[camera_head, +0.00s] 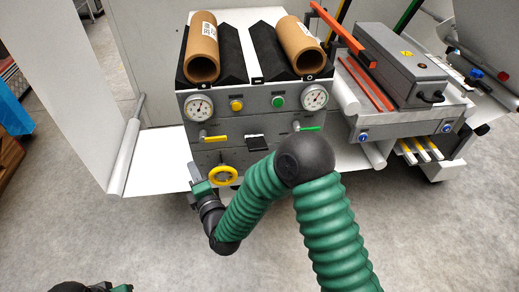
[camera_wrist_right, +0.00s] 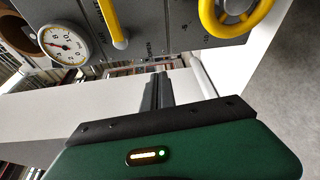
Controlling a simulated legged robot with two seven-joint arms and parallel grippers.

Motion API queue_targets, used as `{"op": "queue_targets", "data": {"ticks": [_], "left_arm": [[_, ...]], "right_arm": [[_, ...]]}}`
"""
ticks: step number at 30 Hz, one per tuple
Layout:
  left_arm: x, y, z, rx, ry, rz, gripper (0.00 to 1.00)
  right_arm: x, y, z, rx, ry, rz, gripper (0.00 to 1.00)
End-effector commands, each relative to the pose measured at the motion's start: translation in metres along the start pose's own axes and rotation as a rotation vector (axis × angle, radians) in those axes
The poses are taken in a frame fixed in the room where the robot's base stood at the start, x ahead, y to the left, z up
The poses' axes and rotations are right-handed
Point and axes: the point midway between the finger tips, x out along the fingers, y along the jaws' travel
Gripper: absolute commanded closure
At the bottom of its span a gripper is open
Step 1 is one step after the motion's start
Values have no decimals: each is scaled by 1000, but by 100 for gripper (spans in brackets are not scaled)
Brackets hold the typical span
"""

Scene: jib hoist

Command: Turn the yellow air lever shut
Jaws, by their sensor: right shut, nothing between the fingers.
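The yellow air lever (camera_head: 216,139) lies about level on the grey panel front, below the left gauge. In the right wrist view the yellow lever (camera_wrist_right: 113,24) shows at the top, beside a gauge. My right gripper (camera_head: 192,172) is left of the yellow handwheel (camera_head: 223,175) and below the lever, apart from the lever. Its fingers (camera_wrist_right: 156,90) are shut together with nothing between them. A dark and green part of my left arm shows at the bottom left edge; its fingers cannot be made out.
The yellow handwheel also shows in the wrist view (camera_wrist_right: 238,14). A green lever (camera_head: 307,128), two gauges (camera_head: 198,107) and yellow and green buttons share the panel. Cardboard tubes (camera_head: 202,50) lie on top. A grey box (camera_head: 400,75) stands right. A white plate (camera_head: 155,160) extends left of the panel.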

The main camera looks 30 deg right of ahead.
Motion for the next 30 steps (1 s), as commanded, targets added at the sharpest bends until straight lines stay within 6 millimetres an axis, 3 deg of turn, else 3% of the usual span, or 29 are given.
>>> {"op": "queue_targets", "data": {"ticks": [7, 9, 17, 30], "left_arm": [[-26, 0, -6, 0, -1, 0, 64], [-51, 0, -12, 0, -1, 0, 64], [-112, 0, -26, 0, 0, 0, 64], [-209, 0, -49, 0, 0, 0, 64]], "right_arm": [[-58, 10, 0, 10, 9, -6, 100], [-54, 30, 5, 112, 33, -67, 100], [-64, 60, 20, 463, 40, -320, 100], [-119, 117, 70, 1044, -264, -702, 100]]}}
